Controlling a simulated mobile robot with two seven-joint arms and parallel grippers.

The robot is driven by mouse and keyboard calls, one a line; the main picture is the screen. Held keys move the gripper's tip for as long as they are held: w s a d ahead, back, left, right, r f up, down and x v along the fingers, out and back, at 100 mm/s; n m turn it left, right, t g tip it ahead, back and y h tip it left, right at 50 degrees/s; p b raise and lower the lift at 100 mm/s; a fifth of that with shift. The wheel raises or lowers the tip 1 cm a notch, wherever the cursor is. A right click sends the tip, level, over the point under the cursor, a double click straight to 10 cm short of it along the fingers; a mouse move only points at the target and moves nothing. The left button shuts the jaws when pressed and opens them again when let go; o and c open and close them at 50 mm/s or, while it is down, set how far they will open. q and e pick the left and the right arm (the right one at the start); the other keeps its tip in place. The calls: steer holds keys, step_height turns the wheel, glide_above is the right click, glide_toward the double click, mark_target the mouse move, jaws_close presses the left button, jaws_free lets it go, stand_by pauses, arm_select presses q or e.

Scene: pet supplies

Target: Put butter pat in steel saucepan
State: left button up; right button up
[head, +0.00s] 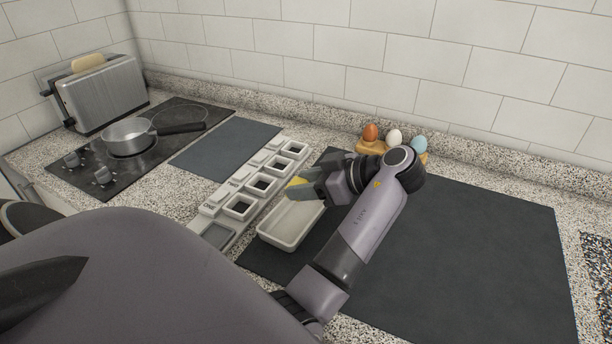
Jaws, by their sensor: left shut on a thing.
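The steel saucepan (128,141) stands on the black hob at the left, its dark handle pointing right. My left gripper (301,187) is over the far end of a white rectangular dish (292,229), with its fingers pointing left. It is shut on a small yellow piece, the butter pat (296,181), which is mostly hidden by the fingers. The saucepan is well to the left of the gripper. My right gripper is not in view.
A row of white square-topped containers (240,207) lies between hob and dish. A steel toaster (103,95) with bread stands behind the saucepan. Several eggs (393,137) sit in a wooden holder behind my left arm. A dark mat (480,240) at right is mostly clear.

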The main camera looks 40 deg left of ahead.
arm_select(q)
steer(key=shift+f, duration=2.65)
steer(key=shift+f, duration=0.2)
steer(key=o, duration=1.2)
